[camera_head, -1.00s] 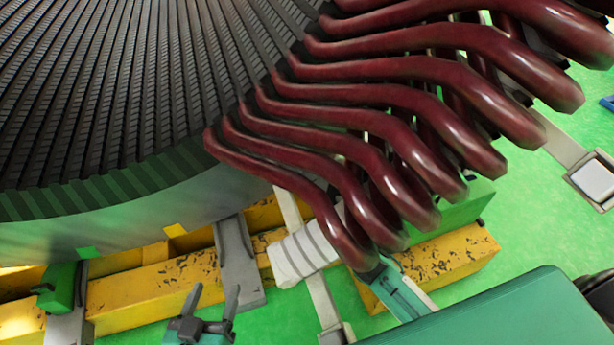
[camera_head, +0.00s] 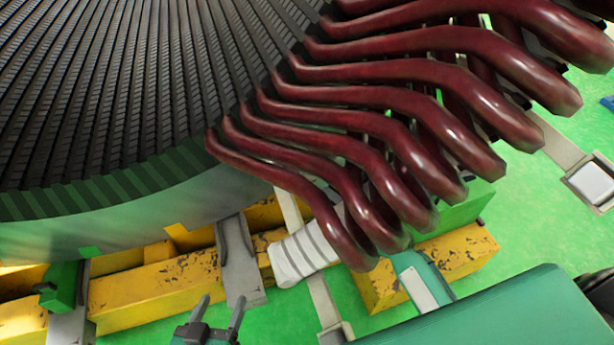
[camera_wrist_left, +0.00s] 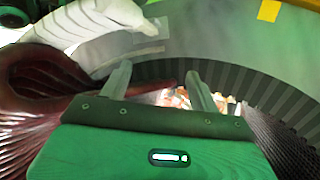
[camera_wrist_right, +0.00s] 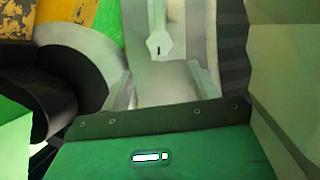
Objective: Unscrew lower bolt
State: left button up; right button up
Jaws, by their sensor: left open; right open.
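A pale six-sided bolt head with a dark slot (camera_wrist_right: 159,46) shows in the right wrist view, on a grey bracket. It lies beyond and between the fingertips of my right gripper (camera_wrist_right: 160,74), which is open; the fingers do not grip it. In the head view only the teal body of my right gripper shows, below the red coils; its fingertips are hidden. My left gripper (camera_head: 221,301) is open and empty at the bottom of the head view, in front of the yellow beam. Its spread fingers also show in the left wrist view (camera_wrist_left: 157,76). I cannot make out the bolt in the head view.
Dark red coil ends (camera_head: 370,110) fan out from the ribbed dark stator (camera_head: 130,100) above my right gripper. White wrapping (camera_head: 298,254) hangs by the lowest coil. Yellow beams (camera_head: 150,290) and grey brackets (camera_head: 240,270) stand below the stator.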

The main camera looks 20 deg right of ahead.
jog(key=b+x, duration=0.2)
jog(key=x, duration=1.1)
jog(key=shift+d, duration=0.1)
jog(key=shift+w+b, duration=0.3)
jog(key=shift+w, duration=0.05)
pick_arm(q)
jog(key=w+a+r+t, duration=0.2)
jog(key=w+r+t, duration=0.2)
jog(key=r, duration=0.6)
jog(key=t, duration=0.2)
jog(key=shift+w+t, duration=0.2)
jog(key=shift+t, duration=0.1)
jog(key=shift+h, duration=0.4)
pick_arm(e)
jog(key=c, duration=1)
